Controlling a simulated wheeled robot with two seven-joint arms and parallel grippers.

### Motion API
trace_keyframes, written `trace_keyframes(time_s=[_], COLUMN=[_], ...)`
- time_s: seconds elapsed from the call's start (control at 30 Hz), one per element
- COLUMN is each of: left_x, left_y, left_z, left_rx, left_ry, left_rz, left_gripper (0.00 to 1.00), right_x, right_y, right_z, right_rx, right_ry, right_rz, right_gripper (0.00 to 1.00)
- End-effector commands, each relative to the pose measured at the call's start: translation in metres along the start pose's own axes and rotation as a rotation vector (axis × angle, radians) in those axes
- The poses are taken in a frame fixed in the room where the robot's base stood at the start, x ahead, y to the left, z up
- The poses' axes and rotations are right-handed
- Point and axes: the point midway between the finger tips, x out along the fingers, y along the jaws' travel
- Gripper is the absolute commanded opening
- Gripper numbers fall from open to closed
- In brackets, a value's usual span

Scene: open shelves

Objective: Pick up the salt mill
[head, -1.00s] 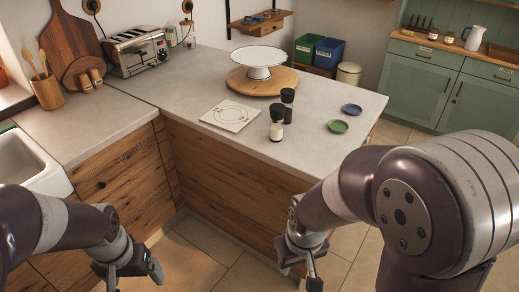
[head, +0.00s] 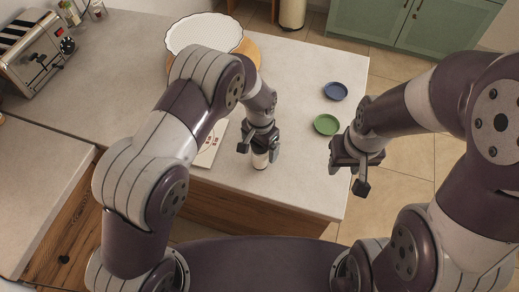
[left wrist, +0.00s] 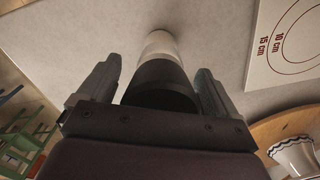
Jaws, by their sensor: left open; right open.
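The salt mill, with a pale body (head: 260,161) and a black top, stands upright on the counter near its front edge. In the left wrist view its black top (left wrist: 160,82) lies between the two fingers and its pale end points away. My left gripper (head: 259,149) is open and comes down over the mill from above, one finger on each side; it also shows in the left wrist view (left wrist: 158,85). I cannot tell whether a finger touches it. My right gripper (head: 350,175) is open and empty, beyond the counter's right edge. The second, darker mill is hidden now.
A white printed board (head: 212,148) lies left of the mill, partly behind my left arm. A white cake stand (head: 204,36) on a round wooden board (head: 250,52) is further back. A green dish (head: 326,124) and a blue dish (head: 335,91) lie right. Counter between is clear.

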Motion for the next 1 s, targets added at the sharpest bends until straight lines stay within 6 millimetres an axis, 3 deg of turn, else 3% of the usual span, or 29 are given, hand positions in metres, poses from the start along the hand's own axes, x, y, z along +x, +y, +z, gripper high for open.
trace_keyframes(time_s=[0.1, 0.3, 0.5, 0.53, 1.0], left_x=[0.0104, 0.0125, 0.0129, 0.0128, 0.0037], left_y=[-0.0004, -0.0007, -0.0005, -0.0005, -0.0011], left_z=[-0.0001, -0.0005, 0.0001, 0.0001, -0.0019], left_rx=[0.000, -0.001, -0.001, -0.001, -0.001], left_ry=[0.001, 0.003, 0.001, 0.001, 0.007], left_rz=[0.000, -0.001, 0.000, 0.000, -0.002], left_gripper=[0.93, 0.93, 0.27, 0.23, 0.23], right_x=[-0.0050, -0.0033, -0.0033, -0.0033, 0.0033], right_y=[0.0000, 0.0000, 0.0000, 0.0000, 0.0000], right_z=[-0.0002, -0.0001, -0.0002, -0.0002, 0.0005], right_rx=[0.000, 0.000, 0.000, 0.000, 0.000], right_ry=[-0.001, -0.001, -0.001, -0.001, -0.001], right_rz=[0.000, 0.000, 0.000, 0.000, 0.000], right_gripper=[0.43, 0.43, 0.43, 0.43, 0.43])
